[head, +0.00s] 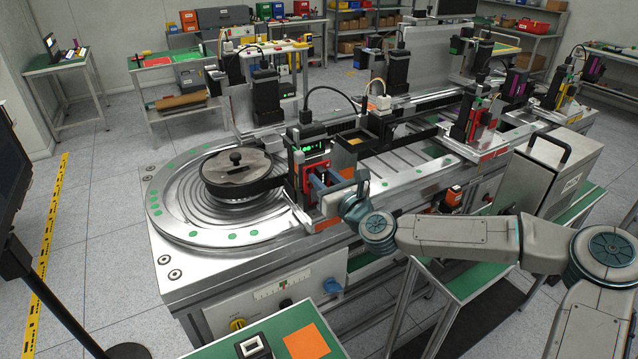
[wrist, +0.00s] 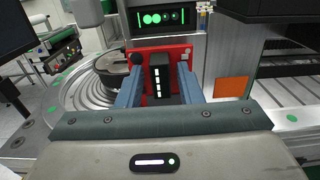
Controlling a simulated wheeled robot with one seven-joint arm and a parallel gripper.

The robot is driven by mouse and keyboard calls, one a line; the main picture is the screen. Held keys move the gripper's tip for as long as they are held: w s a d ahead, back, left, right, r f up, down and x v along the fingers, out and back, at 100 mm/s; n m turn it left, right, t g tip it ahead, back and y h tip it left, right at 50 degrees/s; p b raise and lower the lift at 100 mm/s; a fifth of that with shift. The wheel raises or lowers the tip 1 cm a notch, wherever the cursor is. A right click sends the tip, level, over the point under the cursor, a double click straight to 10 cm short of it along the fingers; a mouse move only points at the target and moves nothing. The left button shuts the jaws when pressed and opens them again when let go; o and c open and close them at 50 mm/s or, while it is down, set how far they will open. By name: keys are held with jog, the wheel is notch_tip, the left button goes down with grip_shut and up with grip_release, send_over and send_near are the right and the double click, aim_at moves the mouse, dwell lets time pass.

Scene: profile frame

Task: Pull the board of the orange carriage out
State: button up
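The carriage in front of my gripper (head: 322,186) has a red-orange front plate (wrist: 185,62) and a green-lit display (head: 312,149) above it. In the wrist view a black upright handle (wrist: 160,82) with white marks stands out from this plate. My two blue fingers reach forward on either side of the handle, with narrow gaps showing, so my gripper (wrist: 159,88) looks open around it. The fingertips are close to the plate; contact is unclear. I cannot tell the board apart from the front plate. A second carriage with a red-orange base (head: 488,152) stands farther right.
A round ridged table (head: 185,225) with a dark lidded disc (head: 237,172) lies left of the carriage. A grey metal box with a black handle (head: 560,170) stands right, near my arm. A green-topped bench (head: 285,325) with an orange square (head: 307,342) is in front.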

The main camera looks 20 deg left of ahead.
grip_shut()
jog(key=shift+r, duration=0.2)
jog(key=shift+r+p, duration=0.6)
jog(key=shift+r, duration=0.2)
jog(key=shift+r+p, duration=1.55)
jog(key=shift+r, duration=1)
